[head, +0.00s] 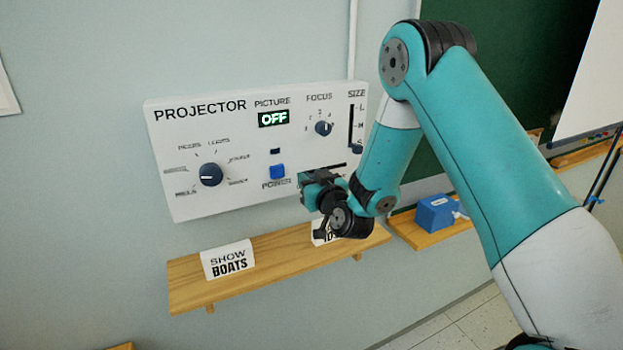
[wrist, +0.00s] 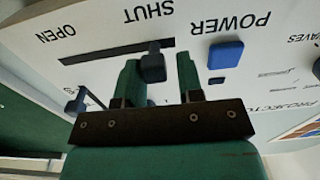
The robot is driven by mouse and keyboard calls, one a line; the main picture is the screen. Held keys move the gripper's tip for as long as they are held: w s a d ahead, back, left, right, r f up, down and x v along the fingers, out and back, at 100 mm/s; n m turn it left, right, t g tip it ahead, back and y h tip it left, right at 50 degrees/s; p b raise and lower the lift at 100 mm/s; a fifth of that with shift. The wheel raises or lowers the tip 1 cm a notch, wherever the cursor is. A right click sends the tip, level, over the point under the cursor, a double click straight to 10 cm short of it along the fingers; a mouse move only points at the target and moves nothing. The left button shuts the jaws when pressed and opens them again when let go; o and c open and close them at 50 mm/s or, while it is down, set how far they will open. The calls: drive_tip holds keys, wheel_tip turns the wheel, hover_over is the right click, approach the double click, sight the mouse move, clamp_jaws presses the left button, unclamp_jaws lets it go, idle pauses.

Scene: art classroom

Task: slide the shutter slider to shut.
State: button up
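The shutter slider's dark knob (wrist: 153,65) sits in a dark slot (wrist: 95,56) on the white projector panel (head: 215,145). In the upside-down wrist view, the words OPEN and SHUT stand over the slot, and the knob is near the SHUT end, with a short stretch of slot past it. My gripper (wrist: 159,70) is open, with one green finger on each side of the knob. The left finger in that view is close to the knob; I cannot tell if it touches. A gap shows at the right finger. In the head view my gripper (head: 318,188) hides the knob.
Other controls are the left dial (head: 210,174), the FOCUS knob (head: 323,128) and the SIZE slider. Below is a wooden shelf (head: 200,288) with a SHOW BOATS card (head: 228,260).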

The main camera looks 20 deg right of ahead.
drive_tip(key=shift+o, duration=0.9)
drive_tip(key=shift+a, duration=0.1)
drive_tip(key=shift+s+f, duration=0.1)
drive_tip(key=shift+s, duration=0.05)
drive_tip(key=s+b, duration=1.7)
drive_tip(key=b, duration=0.8)
drive_tip(key=shift+d+b, duration=0.3)
drive_tip(key=shift+d, duration=0.05)
